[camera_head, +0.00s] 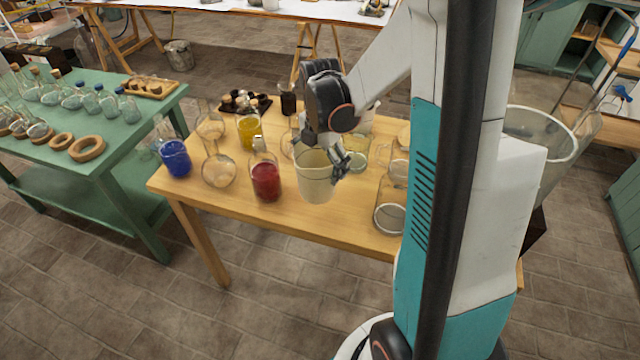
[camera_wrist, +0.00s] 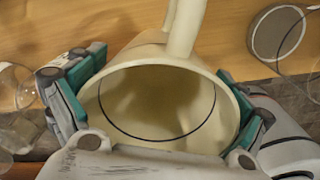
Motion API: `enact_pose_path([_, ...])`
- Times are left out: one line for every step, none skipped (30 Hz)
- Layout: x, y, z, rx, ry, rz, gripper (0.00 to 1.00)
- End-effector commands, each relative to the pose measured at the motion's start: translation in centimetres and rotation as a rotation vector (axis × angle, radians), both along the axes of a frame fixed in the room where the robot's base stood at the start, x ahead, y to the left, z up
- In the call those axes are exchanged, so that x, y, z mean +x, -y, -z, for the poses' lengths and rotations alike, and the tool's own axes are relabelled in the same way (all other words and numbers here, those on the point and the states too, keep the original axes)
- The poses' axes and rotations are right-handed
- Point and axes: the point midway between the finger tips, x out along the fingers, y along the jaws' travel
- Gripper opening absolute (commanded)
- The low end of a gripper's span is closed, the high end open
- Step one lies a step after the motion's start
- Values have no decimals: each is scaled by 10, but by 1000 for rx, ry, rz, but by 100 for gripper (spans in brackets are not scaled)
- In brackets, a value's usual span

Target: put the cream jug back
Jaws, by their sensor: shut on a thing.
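The cream jug (camera_head: 316,184) is at the front part of the wooden table in the head view. My gripper (camera_head: 325,165) is shut on it from above, with one finger showing on its right side. In the wrist view the jug (camera_wrist: 160,55) has its open mouth toward the camera and its handle at the top. The fingers of my gripper (camera_wrist: 158,110) press on its left and right sides. The inside looks empty, with a dark ring line. I cannot tell whether the jug's base touches the table.
The wooden table (camera_head: 215,205) is crowded with glassware. A red-filled bottle (camera_head: 266,182) stands just left of the jug, and a blue beaker (camera_head: 175,160) farther left. A yellow-filled beaker (camera_head: 249,132) is behind. A clear jar with a grey disc (camera_head: 390,215) stands at right.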

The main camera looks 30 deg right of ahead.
Motion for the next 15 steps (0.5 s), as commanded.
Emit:
enact_pose_path([0, 0, 6, 0, 0, 0, 31])
enact_pose_path([0, 0, 8, 0, 0, 0, 31])
enact_pose_path([0, 0, 9, 0, 0, 0, 31])
enact_pose_path([0, 0, 10, 0, 0, 0, 31])
enact_pose_path([0, 0, 11, 0, 0, 0, 31])
enact_pose_path([0, 0, 14, 0, 0, 0, 31])
enact_pose_path([0, 0, 17, 0, 0, 0, 31])
enact_pose_path([0, 0, 20, 0, 0, 0, 31])
enact_pose_path([0, 0, 26, 0, 0, 0, 31])
enact_pose_path([0, 0, 31, 0, 0, 0, 31])
enact_pose_path([0, 0, 36, 0, 0, 0, 31])
enact_pose_path([0, 0, 42, 0, 0, 0, 31])
enact_pose_path([0, 0, 46, 0, 0, 0, 31])
enact_pose_path([0, 0, 50, 0, 0, 0, 31])
enact_pose_path([0, 0, 52, 0, 0, 0, 31])
